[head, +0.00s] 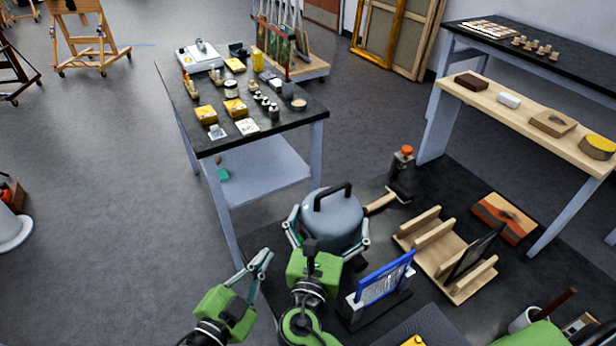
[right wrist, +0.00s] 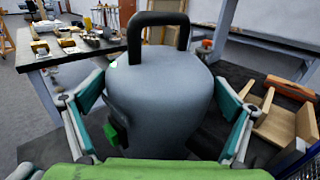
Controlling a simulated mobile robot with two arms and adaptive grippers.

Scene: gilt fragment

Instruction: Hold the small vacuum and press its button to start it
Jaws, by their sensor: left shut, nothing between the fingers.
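The small vacuum (head: 338,222) is a rounded grey body with a black loop handle on top. In the right wrist view the vacuum (right wrist: 165,100) fills the middle, upright, with a small green spot at its upper left. My right gripper (head: 328,232) has one finger on each side of the body and is shut on it; the fingers also show in the right wrist view (right wrist: 160,112). My left gripper (head: 266,260) is shut and empty, to the left of the vacuum and apart from it. I cannot make out the button clearly.
A dark-topped table (head: 215,140) with jars and boxes stands behind the vacuum. A wooden rack (head: 440,250), a blue framed panel (head: 384,278) and a bottle with an orange cap (head: 403,172) are to the right. Open floor (head: 110,220) lies to the left.

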